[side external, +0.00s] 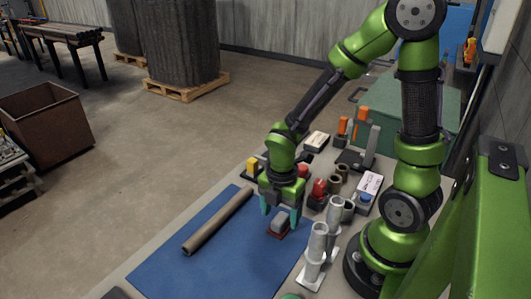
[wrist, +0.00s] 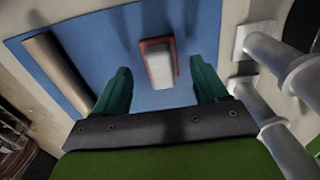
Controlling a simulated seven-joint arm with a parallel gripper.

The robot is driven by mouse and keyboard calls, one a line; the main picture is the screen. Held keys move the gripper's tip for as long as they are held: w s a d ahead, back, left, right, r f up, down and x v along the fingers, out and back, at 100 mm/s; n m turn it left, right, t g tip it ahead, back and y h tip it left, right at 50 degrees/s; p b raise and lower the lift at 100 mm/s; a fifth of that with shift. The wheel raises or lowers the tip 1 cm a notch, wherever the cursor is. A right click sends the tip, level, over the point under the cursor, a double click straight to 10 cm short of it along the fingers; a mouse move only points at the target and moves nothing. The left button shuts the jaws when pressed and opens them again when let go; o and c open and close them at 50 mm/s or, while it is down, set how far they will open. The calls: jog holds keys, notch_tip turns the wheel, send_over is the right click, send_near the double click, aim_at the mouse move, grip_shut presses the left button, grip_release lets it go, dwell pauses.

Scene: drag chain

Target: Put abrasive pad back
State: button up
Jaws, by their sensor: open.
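The abrasive pad (side external: 279,228) looks like a reddish-brown pad with a light grey block on top. It lies on the blue mat (side external: 190,262). In the wrist view the pad (wrist: 158,64) sits ahead of my fingers, roughly centred between them. My gripper (side external: 281,212) is open, with its teal fingers pointing down just above the pad. I cannot tell whether a finger touches the pad.
A brown tube (side external: 218,220) lies on the mat to the left. Grey upright cylinders (side external: 317,245) stand close on the right. Behind my gripper are a red-topped item (side external: 318,190), brown rings (side external: 338,180) and a white box (side external: 369,185). The mat's front is clear.

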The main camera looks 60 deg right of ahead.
notch_tip(320, 180, up, 10)
notch_tip(320, 180, up, 4)
jog(key=r+m+t, duration=0.1)
jog(key=m+t, duration=0.2)
jog(key=m, duration=0.6)
send_over(280, 217)
notch_tip(280, 217, up, 6)
jog(key=s+a+m+t+y, duration=0.1)
jog(key=m+t, duration=0.3)
jog(key=m, duration=0.9)
jog(key=shift+s+a+y, duration=0.2)
jog(key=shift+s+y, duration=0.1)
jog(key=shift+y, duration=0.2)
jog(key=shift+o, duration=0.3)
